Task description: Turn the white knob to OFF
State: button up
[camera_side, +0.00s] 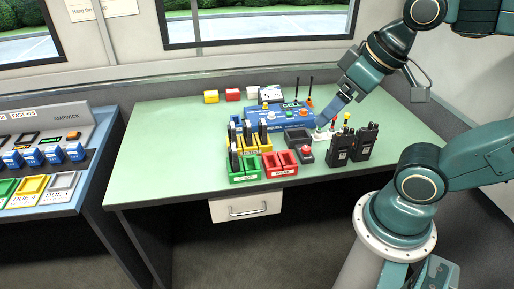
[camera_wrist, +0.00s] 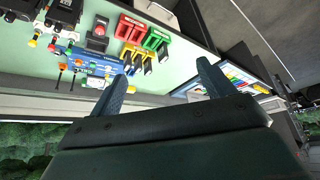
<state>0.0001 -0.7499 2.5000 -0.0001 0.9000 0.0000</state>
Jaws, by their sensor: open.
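A blue control box (camera_side: 284,122) marked CELL stands on the green table, with small coloured knobs and buttons on its top. A small pale knob (camera_side: 271,115) shows on its left half; at this size I cannot read its setting or be sure it is the white knob. My gripper (camera_side: 324,120) is low at the right end of the box, apart from that pale knob. In the wrist view my gripper (camera_wrist: 163,68) has its two fingers spread with nothing between them, and the blue box (camera_wrist: 92,62) lies to the left of them, partly behind the left finger.
A red button unit (camera_side: 305,154) and two black radios (camera_side: 340,147) are at the right. The left of the table is clear.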

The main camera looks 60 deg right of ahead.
jog(key=shift+w+r, duration=0.15)
jog(key=c, duration=0.7)
jog(key=shift+w+d+r, duration=0.15)
jog(key=shift+w, duration=0.15)
jog(key=shift+c, duration=0.3)
jog(key=w+d+r+m+g, duration=0.2)
jog(key=w+d+r+m, duration=0.15)
jog(key=w, duration=0.65)
jog(key=m+g, duration=0.4)
jog(key=m, duration=0.8)
send_over(272, 113)
notch_tip(272, 113, down, 16)
jog(key=shift+w+f, duration=0.25)
jog(key=shift+w, duration=0.05)
jog(key=shift+f, duration=0.1)
jog(key=f, duration=1.3)
jog(key=shift+s+f, duration=0.2)
jog(key=shift+f, duration=0.05)
